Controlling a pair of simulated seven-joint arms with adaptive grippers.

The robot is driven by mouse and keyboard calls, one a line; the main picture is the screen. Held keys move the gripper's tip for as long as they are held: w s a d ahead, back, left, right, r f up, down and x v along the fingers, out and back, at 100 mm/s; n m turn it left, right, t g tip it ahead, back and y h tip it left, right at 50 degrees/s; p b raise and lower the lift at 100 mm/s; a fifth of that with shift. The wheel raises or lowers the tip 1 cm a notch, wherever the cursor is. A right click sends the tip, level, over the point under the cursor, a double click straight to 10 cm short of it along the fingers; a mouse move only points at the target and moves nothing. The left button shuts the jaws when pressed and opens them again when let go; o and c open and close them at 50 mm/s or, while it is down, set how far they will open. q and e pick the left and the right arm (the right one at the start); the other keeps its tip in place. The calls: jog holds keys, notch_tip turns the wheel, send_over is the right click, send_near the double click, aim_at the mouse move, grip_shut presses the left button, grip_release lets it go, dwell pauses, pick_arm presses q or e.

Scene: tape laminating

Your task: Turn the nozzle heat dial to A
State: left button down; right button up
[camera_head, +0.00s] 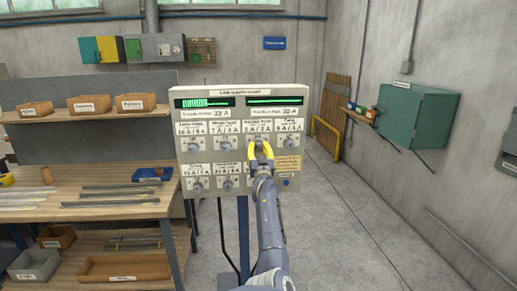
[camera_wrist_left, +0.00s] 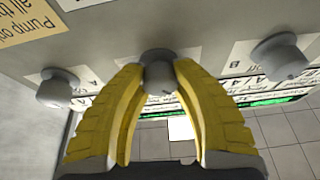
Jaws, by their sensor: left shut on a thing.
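A pale grey control panel (camera_head: 239,170) stands in the middle of the head view, with two rows of round dials under small labels. My left gripper (camera_head: 261,152) has yellow fingers and is at the third dial of the top row. In the left wrist view, the gripper (camera_wrist_left: 160,72) is shut on this dial (camera_wrist_left: 160,86), one finger on each side. The dial's label is too small to read in the head view, and the fingers cover the dial there. My right gripper is not in view.
A neighbouring dial (camera_head: 290,142) sits right of the gripper and another (camera_head: 226,144) sits left. Green displays (camera_head: 273,101) run along the panel's top. A workbench (camera_head: 90,205) with bins stands left; the floor on the right is open.

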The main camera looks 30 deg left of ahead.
pick_arm(q)
jog(key=shift+r+n, duration=0.1)
jog(key=shift+n, duration=0.3)
jog(key=c, duration=1)
grip_release()
jog(key=shift+o, duration=0.2)
jog(key=v, duration=0.7)
jog(key=shift+s, duration=0.15)
jog(key=shift+d+f, duration=0.15)
jog(key=shift+f, duration=0.05)
